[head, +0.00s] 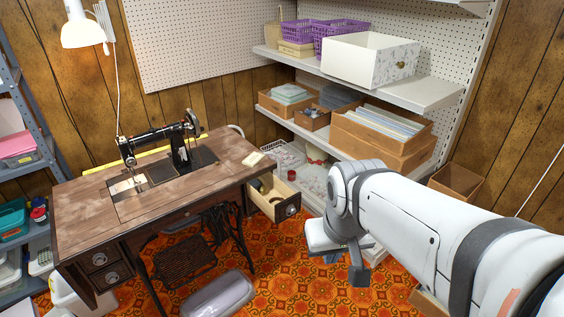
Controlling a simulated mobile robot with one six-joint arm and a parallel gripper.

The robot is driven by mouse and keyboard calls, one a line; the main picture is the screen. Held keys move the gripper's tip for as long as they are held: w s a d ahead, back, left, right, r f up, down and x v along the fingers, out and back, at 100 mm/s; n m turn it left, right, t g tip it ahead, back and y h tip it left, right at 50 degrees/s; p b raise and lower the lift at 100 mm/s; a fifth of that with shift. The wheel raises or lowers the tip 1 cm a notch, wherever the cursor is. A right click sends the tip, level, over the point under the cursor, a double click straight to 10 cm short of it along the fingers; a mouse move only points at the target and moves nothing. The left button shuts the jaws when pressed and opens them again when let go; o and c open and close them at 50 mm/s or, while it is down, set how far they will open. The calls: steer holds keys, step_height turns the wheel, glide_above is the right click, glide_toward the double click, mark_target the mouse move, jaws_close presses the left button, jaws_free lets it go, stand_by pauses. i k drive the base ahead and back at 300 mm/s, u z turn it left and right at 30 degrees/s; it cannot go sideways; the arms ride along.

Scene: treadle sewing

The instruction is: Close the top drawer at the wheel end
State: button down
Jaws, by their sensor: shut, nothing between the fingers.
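The top drawer at the wheel end (286,212) is pulled out from the right end of the sewing table (85,212). Its pale wooden inside shows, with a few small dark things in it, and its front has a round metal knob. The black sewing machine (180,150) stands on the table with its handwheel (192,122) on the right. My gripper (350,268) is to the right of the drawer front, lower in the picture and apart from it. It is shut and empty. My arm hides part of the floor and shelf foot behind it.
White shelves (430,92) with boxes and baskets stand behind the drawer. A treadle (186,262) is under the table, and a grey lidded tub (218,296) sits on the orange patterned carpet. Open carpet lies between the drawer and my gripper.

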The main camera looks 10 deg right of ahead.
mark_target(277, 212)
steer(key=u, duration=0.3)
steer(key=i, duration=0.85)
steer(key=u, duration=0.05)
